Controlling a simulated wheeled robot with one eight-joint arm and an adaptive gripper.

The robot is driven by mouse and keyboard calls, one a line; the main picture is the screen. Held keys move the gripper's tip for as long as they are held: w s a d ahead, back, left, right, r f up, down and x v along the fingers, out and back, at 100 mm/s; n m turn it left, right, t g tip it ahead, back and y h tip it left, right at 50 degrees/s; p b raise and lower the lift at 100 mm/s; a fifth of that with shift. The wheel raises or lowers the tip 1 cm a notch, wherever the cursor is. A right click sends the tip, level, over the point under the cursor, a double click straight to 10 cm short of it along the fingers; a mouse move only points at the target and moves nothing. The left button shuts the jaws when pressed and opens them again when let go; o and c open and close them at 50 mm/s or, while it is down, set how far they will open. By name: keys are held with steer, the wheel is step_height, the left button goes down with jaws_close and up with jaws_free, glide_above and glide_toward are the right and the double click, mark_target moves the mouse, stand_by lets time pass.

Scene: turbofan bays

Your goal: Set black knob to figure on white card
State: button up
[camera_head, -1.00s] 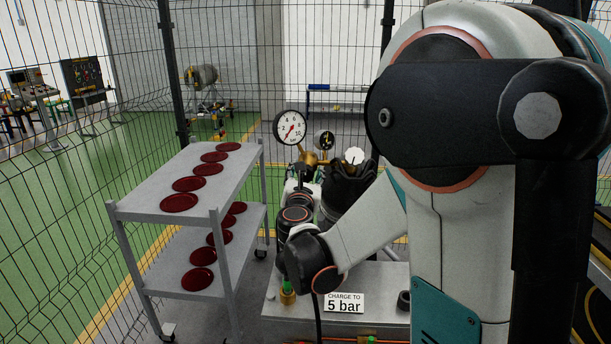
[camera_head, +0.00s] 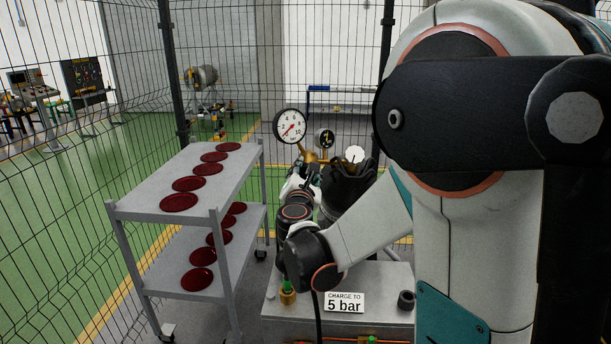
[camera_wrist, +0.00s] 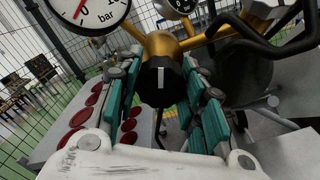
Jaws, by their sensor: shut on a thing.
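The black knob (camera_wrist: 159,82), with a white line on its face, is on the front of the brass regulator (camera_wrist: 172,44). My gripper (camera_wrist: 161,92) has its teal-padded fingers on both sides of the knob and is shut on it. The knob is hidden behind my wrist in the head view. The white card (camera_head: 344,302) reads "CHARGE TO 5 bar" and stands on the grey bench. The large round gauge (camera_head: 290,126) is above the knob, and its red needle points to the lower left, near the low end. The gauge also shows in the wrist view (camera_wrist: 93,8), cut off at the top.
A smaller dark gauge (camera_head: 325,138) sits right of the large one. A black-covered cylinder (camera_head: 346,190) stands close right of my gripper. A grey trolley (camera_head: 146,212) with dark red discs is to the left. Mesh fencing surrounds the area.

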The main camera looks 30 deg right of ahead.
steer(key=m, duration=0.4)
steer(key=shift+m, duration=0.3)
steer(key=m+b, duration=0.1)
steer(key=m, duration=0.4)
steer(key=shift+r, duration=0.1)
steer(key=m, duration=0.9)
steer(key=shift+r+m, duration=0.1)
steer(key=shift+m, duration=0.6)
steer(key=o, duration=1)
steer(key=shift+o, duration=0.2)
